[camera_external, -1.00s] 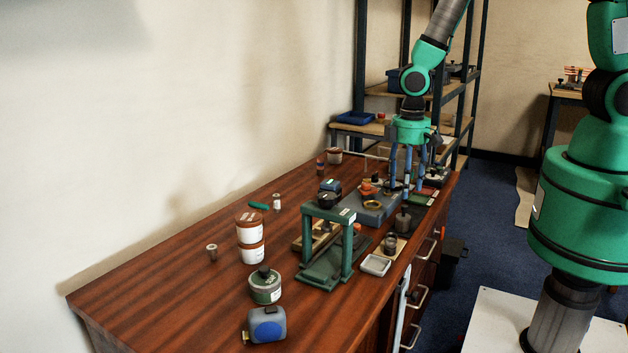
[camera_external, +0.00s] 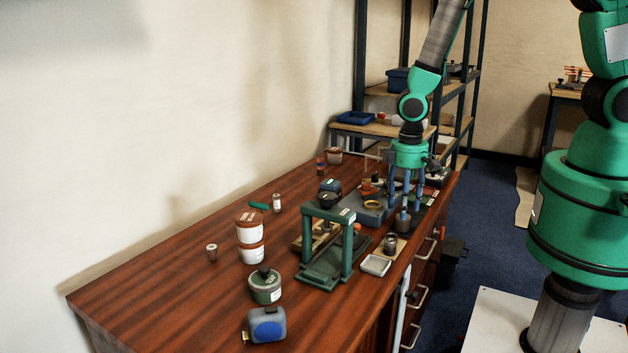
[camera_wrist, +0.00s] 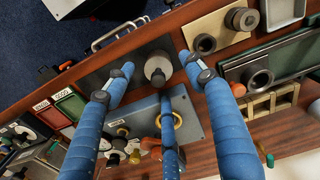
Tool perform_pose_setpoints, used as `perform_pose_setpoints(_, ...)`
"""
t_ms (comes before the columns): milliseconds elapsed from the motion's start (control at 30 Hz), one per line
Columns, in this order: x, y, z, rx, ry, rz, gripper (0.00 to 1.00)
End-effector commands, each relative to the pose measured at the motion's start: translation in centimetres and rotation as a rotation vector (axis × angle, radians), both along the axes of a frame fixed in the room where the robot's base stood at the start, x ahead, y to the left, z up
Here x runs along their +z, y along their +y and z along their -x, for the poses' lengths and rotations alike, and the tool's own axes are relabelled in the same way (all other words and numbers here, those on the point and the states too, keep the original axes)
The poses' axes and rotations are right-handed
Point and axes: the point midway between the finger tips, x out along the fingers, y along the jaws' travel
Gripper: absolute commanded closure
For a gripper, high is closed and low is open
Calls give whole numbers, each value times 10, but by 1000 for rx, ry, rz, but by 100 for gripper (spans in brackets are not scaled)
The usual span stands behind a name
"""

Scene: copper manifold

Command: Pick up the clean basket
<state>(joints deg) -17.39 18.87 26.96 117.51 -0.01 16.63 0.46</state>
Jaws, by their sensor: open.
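My gripper (camera_external: 404,206) has three blue fingers, spread apart, pointing down over the right part of the bench. In the wrist view the gripper (camera_wrist: 157,72) is open around a small grey round piece with a pale knob (camera_wrist: 158,67). That piece also shows below the fingers in the external view (camera_external: 403,223). It stands on a dark flat plate (camera_wrist: 118,78). The fingers do not visibly grip it. I cannot tell for sure whether this piece is the clean basket; no readable label marks it.
A grey-blue block (camera_wrist: 200,135) with a brass ring lies beside the fingers. Red (camera_wrist: 52,117) and green (camera_wrist: 70,103) labelled trays lie to its left in the wrist view. A green press frame (camera_external: 346,250) and white tray (camera_external: 376,265) stand nearer the external camera.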

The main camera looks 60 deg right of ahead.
Motion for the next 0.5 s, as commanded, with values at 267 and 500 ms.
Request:
perform_pose_setpoints(267,-34,-2,2,0,2,1,45)
perform_pose_setpoints(500,-46,-1,1,0,1,0,45)
